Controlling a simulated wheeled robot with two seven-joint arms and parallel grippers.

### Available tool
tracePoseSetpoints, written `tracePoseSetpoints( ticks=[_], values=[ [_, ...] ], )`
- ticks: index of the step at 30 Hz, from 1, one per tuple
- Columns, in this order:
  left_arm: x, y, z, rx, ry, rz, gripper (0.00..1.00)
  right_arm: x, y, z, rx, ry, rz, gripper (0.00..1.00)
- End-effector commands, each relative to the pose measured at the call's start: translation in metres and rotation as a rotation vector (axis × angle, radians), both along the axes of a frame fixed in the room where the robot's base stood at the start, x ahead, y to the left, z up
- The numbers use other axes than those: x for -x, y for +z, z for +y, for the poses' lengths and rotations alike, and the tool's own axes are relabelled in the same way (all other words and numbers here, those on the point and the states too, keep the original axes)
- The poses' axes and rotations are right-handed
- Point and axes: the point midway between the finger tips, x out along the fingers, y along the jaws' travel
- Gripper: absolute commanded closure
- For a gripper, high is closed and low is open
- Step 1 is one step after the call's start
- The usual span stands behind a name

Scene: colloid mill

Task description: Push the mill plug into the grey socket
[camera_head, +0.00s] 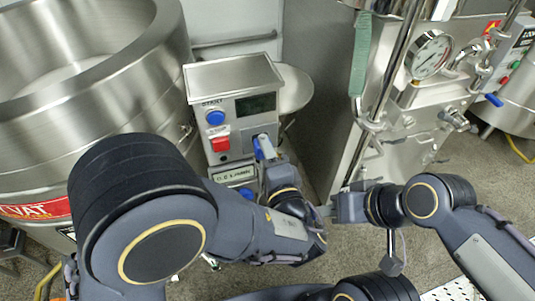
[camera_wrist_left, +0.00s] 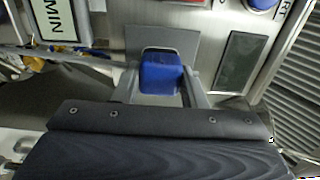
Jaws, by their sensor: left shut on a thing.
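The blue mill plug (camera_head: 259,148) is at the front of the mill's control box (camera_head: 236,105), right of the red switch. In the left wrist view the plug (camera_wrist_left: 160,76) sits between the two fingers of my left gripper (camera_wrist_left: 158,86), which is shut on it. Directly behind it is the grey socket plate (camera_wrist_left: 185,41), with a dark opening partly covered by the plug. The plug's far end overlaps this opening; I cannot tell how deep it sits. The head view also shows my left gripper (camera_head: 265,154) at the box. My right gripper (camera_head: 328,211) is low and apart from the box; its fingers are unclear.
The box carries a blue button (camera_head: 215,117), a red switch (camera_head: 221,144) and a dark display (camera_head: 256,104). A large steel vat (camera_head: 120,75) stands at left. A steel machine with a gauge (camera_head: 429,55) stands at right. Speckled floor shows between them.

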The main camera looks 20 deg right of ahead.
Motion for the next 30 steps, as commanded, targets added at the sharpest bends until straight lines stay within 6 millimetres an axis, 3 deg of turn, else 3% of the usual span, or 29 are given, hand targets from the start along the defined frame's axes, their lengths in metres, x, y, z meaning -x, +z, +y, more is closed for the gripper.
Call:
tracePoseSetpoints(
  ticks=[18,30],
  values=[
    [0.000,0.000,0.000,0.001,-0.001,-0.001,0.82,0.000,0.000,0.000,0.000,0.000,0.000,0.64],
    [0.000,-0.001,-0.001,0.002,-0.008,-0.001,0.82,0.000,-0.011,0.000,0.000,0.000,0.000,0.64]
  ],
)
